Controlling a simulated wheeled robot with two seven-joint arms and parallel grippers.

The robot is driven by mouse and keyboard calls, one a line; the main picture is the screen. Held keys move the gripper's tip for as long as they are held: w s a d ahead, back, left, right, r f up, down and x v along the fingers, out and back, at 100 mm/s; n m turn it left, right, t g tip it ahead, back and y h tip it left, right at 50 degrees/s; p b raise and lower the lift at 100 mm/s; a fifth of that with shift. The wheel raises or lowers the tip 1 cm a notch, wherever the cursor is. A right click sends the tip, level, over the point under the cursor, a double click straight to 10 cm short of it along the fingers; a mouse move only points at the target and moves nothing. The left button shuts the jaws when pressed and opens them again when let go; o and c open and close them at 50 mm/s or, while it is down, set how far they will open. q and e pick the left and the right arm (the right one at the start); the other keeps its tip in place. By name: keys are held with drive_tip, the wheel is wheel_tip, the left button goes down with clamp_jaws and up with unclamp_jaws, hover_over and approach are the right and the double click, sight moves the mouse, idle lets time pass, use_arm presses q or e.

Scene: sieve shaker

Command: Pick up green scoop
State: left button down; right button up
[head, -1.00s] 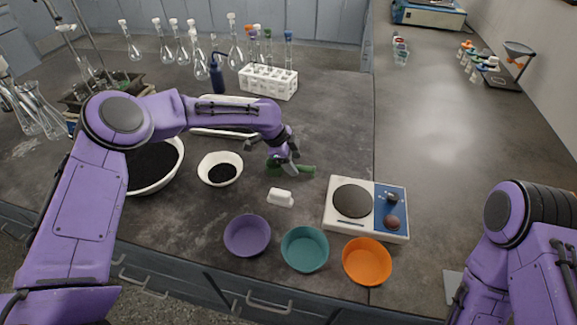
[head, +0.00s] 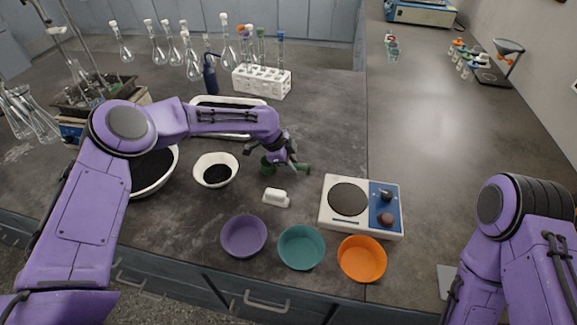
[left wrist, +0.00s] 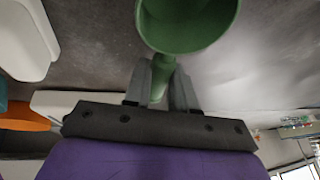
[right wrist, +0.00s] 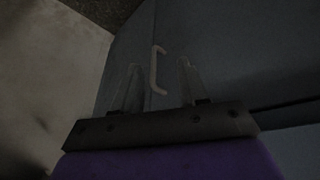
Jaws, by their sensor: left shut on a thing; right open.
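The green scoop (head: 267,166) is near the middle of the dark bench in the head view, right of the small white bowl. Its handle shows to the right of my left gripper (head: 289,164). In the left wrist view, the scoop's round bowl (left wrist: 188,28) fills the top centre. My left gripper (left wrist: 168,88) is shut on its handle, which lies between the two fingers. I cannot tell whether the scoop is clear of the bench. My right gripper (right wrist: 158,88) is open and empty in the dim right wrist view, facing the cabinet front.
The small bowl (head: 231,162) holds black grains. A white block (head: 275,198) lies just in front of the scoop. Purple (head: 244,237), teal (head: 301,248) and orange (head: 362,260) bowls line the front edge. A hot plate (head: 333,216) stands at right. A tube rack (head: 262,82) and flasks stand behind.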

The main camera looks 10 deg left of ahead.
use_arm(q)
drive_tip(key=s+d+r+b, duration=0.1)
drive_tip(key=s+r+b, duration=0.2)
drive_tip(key=s+r, duration=0.9)
drive_tip(key=shift+s+r+b, duration=0.15)
drive_tip(key=shift+s+b, duration=0.25)
drive_tip(key=shift+s, duration=0.65)
